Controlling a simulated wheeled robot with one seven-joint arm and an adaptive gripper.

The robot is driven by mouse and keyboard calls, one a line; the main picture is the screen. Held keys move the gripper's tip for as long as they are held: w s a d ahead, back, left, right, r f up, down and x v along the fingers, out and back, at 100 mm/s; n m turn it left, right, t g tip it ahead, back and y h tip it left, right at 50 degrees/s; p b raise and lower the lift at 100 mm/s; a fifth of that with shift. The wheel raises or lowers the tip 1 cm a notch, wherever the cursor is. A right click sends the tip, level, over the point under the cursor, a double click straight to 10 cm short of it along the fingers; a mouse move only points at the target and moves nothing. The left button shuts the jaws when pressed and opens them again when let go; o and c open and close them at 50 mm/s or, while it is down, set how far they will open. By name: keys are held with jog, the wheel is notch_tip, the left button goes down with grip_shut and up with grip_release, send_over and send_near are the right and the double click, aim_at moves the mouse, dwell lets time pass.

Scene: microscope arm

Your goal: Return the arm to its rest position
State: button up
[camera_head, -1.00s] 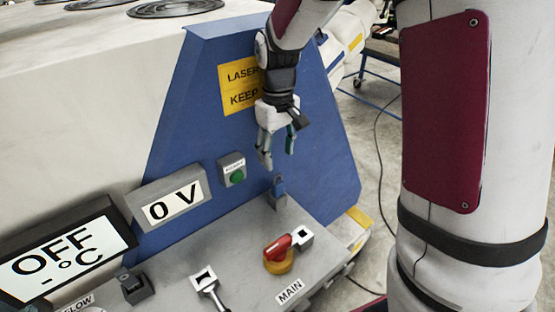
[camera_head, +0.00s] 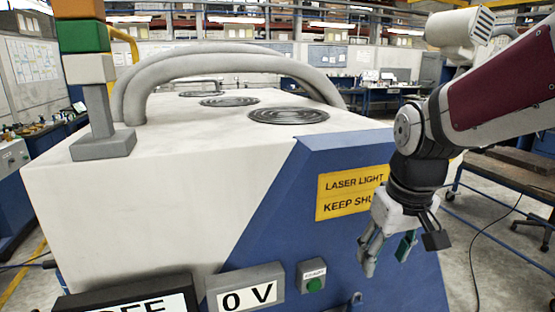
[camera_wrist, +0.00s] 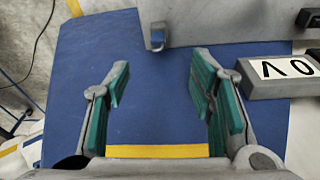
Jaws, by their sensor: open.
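My gripper (camera_head: 388,258) hangs pointing down at the right in the head view, in front of the machine's blue panel (camera_head: 290,215). It is open and empty. My gripper partly covers the yellow laser warning sign (camera_head: 345,192).
The 0 V display (camera_head: 247,293) and a green button box (camera_head: 312,278) sit low on the machine, left of my gripper. A stack light (camera_head: 90,70) and grey hoses (camera_head: 220,65) stand on the white top (camera_head: 180,140). A blue-framed bench (camera_head: 500,190) is at the right.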

jog(key=s+r+m+t, duration=0.1)
jog(key=s+r, duration=0.1)
jog(key=s, duration=0.5)
jog(key=s+r+m+t, duration=0.1)
jog(key=s+r+t, duration=0.1)
jog(key=s, duration=0.5)
jog(key=shift+r, duration=0.75)
